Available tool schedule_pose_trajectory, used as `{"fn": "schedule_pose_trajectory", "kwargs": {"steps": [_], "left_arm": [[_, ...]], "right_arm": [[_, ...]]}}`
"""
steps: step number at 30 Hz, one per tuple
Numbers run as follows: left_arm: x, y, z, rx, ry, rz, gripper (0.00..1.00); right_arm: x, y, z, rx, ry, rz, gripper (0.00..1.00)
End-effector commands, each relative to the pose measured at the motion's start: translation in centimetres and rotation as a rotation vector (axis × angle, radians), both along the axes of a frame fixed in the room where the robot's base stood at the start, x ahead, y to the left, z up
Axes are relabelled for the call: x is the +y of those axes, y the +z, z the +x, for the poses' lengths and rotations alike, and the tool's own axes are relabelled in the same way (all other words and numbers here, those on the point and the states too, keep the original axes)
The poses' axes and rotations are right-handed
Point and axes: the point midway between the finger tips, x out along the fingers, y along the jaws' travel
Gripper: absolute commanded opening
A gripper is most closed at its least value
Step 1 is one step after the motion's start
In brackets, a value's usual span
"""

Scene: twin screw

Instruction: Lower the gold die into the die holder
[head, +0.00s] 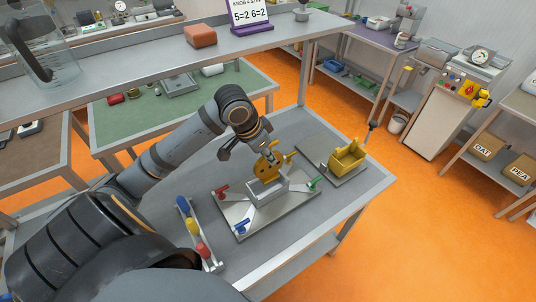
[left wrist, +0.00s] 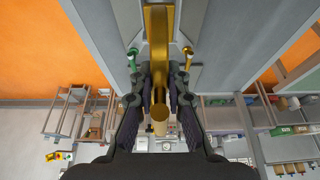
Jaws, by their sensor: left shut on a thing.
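My left gripper (head: 262,146) comes down from the upper left and is shut on the gold die (head: 266,168). In the left wrist view its fingers (left wrist: 160,100) close on both sides of the round gold stem of the die (left wrist: 159,45). The die holder (head: 268,192) is a silver open box in the middle of a grey plate. The die is upright right at the holder's top; I cannot tell how far its lower edge is inside. My right gripper is not in view.
Red (head: 221,191), blue (head: 242,226) and green (head: 315,184) clamp handles surround the holder. A yellow bin-like part (head: 347,157) sits on a plate (head: 325,165) to the right. A rack with coloured pieces (head: 197,232) lies to the left. The table's right corner is clear.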

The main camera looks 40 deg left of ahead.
Motion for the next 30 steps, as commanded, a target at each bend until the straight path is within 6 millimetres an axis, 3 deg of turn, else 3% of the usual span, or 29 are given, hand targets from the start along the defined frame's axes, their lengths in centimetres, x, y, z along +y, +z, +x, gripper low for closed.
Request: {"fn": "schedule_pose_trajectory", "kwargs": {"steps": [30], "left_arm": [[0.0,-5.0,-0.2,0.000,0.000,0.000,0.00]], "right_arm": [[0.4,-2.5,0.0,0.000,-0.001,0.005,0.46]]}}
